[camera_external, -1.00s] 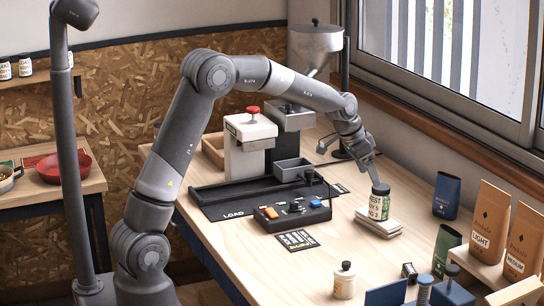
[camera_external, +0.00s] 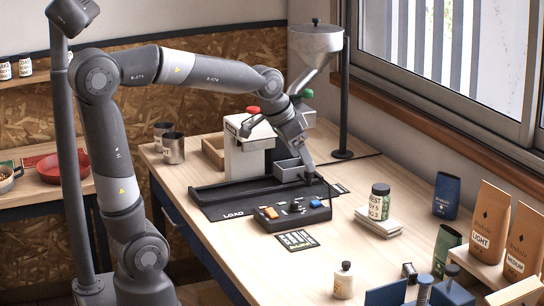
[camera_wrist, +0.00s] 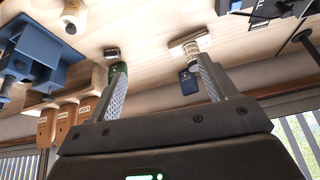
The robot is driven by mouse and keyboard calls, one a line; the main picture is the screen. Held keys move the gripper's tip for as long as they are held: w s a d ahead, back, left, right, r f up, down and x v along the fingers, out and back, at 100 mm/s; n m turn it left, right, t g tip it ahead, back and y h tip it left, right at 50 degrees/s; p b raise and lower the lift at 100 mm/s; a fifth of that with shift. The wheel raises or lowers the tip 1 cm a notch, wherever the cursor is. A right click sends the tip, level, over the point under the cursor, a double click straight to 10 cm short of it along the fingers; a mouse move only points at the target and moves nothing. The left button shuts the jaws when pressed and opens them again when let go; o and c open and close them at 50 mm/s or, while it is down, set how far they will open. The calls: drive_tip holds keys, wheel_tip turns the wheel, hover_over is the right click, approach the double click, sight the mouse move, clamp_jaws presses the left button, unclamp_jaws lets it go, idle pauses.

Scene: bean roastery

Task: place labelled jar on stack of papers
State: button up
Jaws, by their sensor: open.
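The labelled jar (camera_external: 380,204), with a dark lid and a printed label, stands upright on the stack of papers (camera_external: 367,224) at the right of the workbench. Nothing touches it from above. In the wrist view the jar (camera_wrist: 191,50) shows beyond the right finger, with the papers (camera_wrist: 182,41) under it. My gripper (camera_external: 278,152) is open and empty, with its fingers spread. It is over the dark machine, to the left of the jar and well apart from it. Its fingers also show in the wrist view (camera_wrist: 162,82), with nothing between them.
The machine's white body (camera_external: 246,155) and grey bin (camera_external: 291,171) are close by my gripper. A control box (camera_external: 291,212) lies in front. Paper bags (camera_external: 489,220), a blue bag (camera_external: 446,195) and a small bottle (camera_external: 344,281) stand right and front. Bare bench surrounds the papers.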

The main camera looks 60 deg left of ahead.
drive_tip(key=s+d+f, duration=0.1)
drive_tip(key=s, duration=0.7)
drive_tip(key=s+f+n, duration=0.1)
drive_tip(key=s+f, duration=0.1)
drive_tip(key=s, duration=0.7)
drive_tip(key=shift+s+d+f, duration=0.2)
drive_tip(key=shift+d+f, duration=0.05)
drive_tip(key=shift+d, duration=0.15)
